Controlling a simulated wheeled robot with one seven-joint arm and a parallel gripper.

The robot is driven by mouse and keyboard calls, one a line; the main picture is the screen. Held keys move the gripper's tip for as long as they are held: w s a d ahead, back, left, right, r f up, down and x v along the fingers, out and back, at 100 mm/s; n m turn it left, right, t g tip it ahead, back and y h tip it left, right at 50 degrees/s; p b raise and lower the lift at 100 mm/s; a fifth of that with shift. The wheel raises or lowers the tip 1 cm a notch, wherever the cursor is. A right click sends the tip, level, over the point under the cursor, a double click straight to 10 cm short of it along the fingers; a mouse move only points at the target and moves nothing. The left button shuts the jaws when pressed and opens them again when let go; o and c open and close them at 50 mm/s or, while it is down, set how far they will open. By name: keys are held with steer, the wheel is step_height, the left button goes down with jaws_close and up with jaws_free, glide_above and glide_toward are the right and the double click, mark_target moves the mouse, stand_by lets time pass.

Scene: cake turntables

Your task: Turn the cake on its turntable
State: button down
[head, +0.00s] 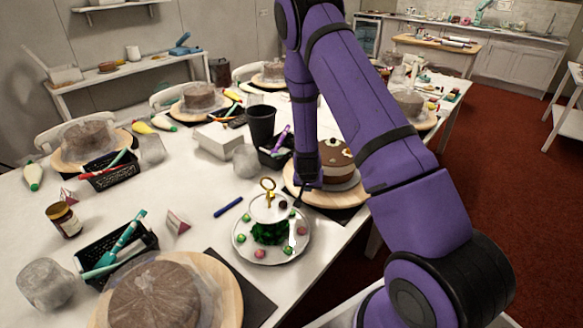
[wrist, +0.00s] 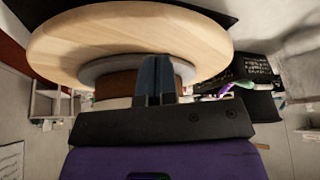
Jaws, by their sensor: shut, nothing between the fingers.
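A round brown cake (head: 338,160) with a pale band and small toppings sits on a wooden turntable (head: 330,198) at the middle of the head view. My gripper (head: 309,184) is low at the cake's left side, over the turntable. In the wrist view its fingers (wrist: 156,72) are together and empty, in front of the brown cake side (wrist: 112,84) and the grey disc under it. The wooden turntable (wrist: 130,38) fills the upper part there. I cannot tell whether the fingers touch anything.
A tiered stand on a plate (head: 271,250) stands close in front of the turntable. A black basket (head: 275,158) and a black cup (head: 261,124) stand to the left. A blue marker (head: 228,207) lies on the white table. Another wrapped cake (head: 155,292) sits at the near left.

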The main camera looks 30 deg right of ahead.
mark_target(359, 196)
steer(key=shift+f, duration=0.1)
steer(key=shift+f, duration=1.3)
steer(key=shift+s+d, duration=1)
steer(key=shift+s, duration=0.3)
steer(key=shift+s+d, duration=0.95)
steer(key=shift+s, duration=0.35)
steer(key=shift+s+d, duration=0.55)
steer(key=shift+d, duration=0.35)
steer(key=shift+s+d, duration=0.6)
steer(key=shift+d, duration=0.35)
steer(key=shift+s+d, duration=0.55)
steer(key=shift+d, duration=0.35)
steer(key=shift+d, duration=0.1)
steer(key=shift+s+d, duration=0.2)
steer(key=shift+d, duration=0.85)
steer(key=shift+s+d, duration=0.2)
steer(key=shift+d, duration=0.8)
steer(key=shift+s+d, duration=0.2)
steer(key=shift+d, duration=0.85)
